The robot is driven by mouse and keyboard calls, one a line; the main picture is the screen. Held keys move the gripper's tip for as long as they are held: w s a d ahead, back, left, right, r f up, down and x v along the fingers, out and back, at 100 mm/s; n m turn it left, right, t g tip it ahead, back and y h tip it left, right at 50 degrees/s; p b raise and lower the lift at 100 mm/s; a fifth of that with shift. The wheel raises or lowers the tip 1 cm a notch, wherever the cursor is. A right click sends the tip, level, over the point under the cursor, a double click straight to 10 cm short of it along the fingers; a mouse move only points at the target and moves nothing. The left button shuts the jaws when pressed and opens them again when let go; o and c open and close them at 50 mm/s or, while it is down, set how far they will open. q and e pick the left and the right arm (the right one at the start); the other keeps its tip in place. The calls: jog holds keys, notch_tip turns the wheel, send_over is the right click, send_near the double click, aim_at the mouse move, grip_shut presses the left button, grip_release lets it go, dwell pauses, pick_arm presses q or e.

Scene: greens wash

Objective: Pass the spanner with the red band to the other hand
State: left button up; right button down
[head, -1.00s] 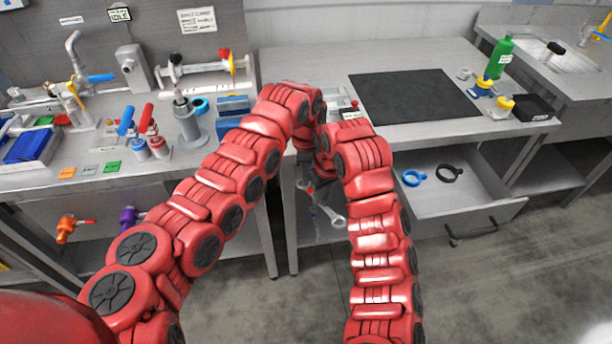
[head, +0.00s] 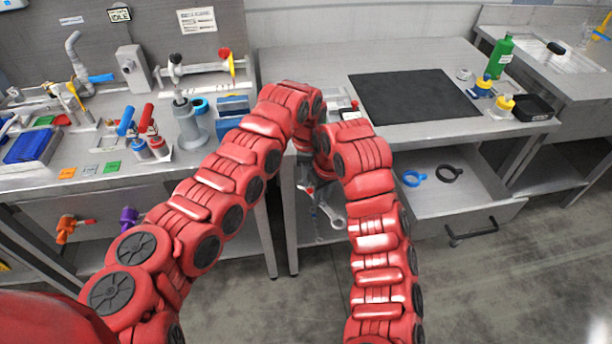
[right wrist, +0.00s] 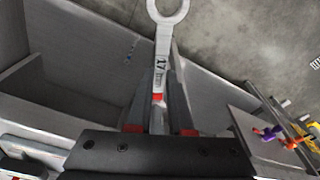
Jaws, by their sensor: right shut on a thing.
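The spanner (right wrist: 163,50) is grey metal, marked 17, with a red band (right wrist: 158,97). In the right wrist view its ring end points away at the top. My right gripper (right wrist: 160,88) is shut on the spanner near the band. In the head view the ring end of the spanner (head: 338,222) shows low between my two arms, in front of the bench. The right gripper there is mostly hidden behind my arm links.
An open drawer (head: 480,205) with a blue ring (head: 412,178) and a black ring (head: 449,174) juts out at the right. A black mat (head: 414,96) lies on the bench above it. Bottles and tools crowd the left bench. Floor in front is clear.

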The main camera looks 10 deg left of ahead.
pick_arm(q)
jog(key=o, duration=1)
